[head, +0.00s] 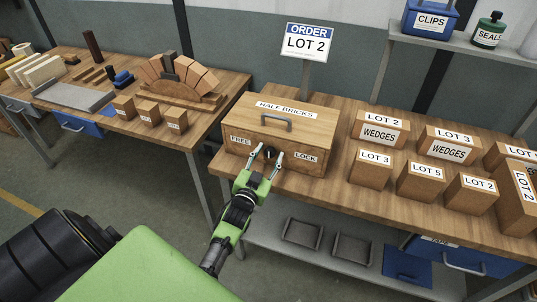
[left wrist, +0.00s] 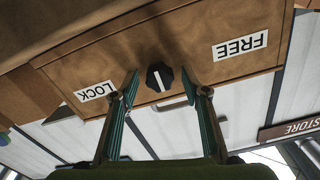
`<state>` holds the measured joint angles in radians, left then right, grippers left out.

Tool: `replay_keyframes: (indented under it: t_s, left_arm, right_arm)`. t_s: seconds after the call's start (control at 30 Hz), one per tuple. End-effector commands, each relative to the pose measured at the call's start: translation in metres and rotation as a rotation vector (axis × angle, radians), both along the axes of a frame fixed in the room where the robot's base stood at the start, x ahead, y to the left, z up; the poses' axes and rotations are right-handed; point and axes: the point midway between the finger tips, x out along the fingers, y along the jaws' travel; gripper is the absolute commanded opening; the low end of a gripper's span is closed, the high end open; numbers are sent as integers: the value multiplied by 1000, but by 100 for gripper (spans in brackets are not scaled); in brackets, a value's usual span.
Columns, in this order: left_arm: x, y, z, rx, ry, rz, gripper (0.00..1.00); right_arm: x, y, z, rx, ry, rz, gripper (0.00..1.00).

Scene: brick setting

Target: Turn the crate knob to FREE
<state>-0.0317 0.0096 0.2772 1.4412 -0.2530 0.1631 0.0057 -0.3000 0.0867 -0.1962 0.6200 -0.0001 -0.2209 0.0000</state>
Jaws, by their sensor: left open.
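The wooden crate (head: 287,126) marked HALF BRICKS stands on the right bench, with a grey handle (head: 275,122) on its lid. Its front has a FREE label (head: 241,140) on the left and a LOCK label (head: 305,158) on the right. The black knob (head: 270,155) is between them; in the left wrist view the knob (left wrist: 159,77) shows a pale mark on its face. That view is upside down, with FREE at right. Which label the mark points to is unclear. My left gripper (head: 269,152) is open, one finger either side of the knob, with gaps visible.
Several LOT boxes (head: 420,181) and WEDGES boxes (head: 449,145) stand right of the crate. An ORDER LOT 2 sign (head: 306,44) stands behind it. The left bench holds a brick arch (head: 178,80). Two dark trays (head: 302,232) lie on the lower shelf.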

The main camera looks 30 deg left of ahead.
Motion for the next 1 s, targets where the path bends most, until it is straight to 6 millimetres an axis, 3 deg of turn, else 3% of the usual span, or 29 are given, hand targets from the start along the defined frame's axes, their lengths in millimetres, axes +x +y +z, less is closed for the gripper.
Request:
replay_keyframes:
  t_s: [0.23, 0.4, 0.77, 1.0]
  left_arm:
    - [1, 0, 0, 0, -1, 0, 42]
    - [1, 0, 0, 0, 0, 0, 4]
    - [1, 0, 0, -31, -7, 0, 4]
    - [1, 0, 0, -157, -37, -1, 4]
  right_arm:
    - [-1, 3, 0, 3, 1, 0, 40]
    - [-1, 10, 0, 11, 0, 0, 40]
    - [-1, 13, 1, 15, 0, 2, 40]
    - [-1, 8, 3, 9, 0, 3, 40]
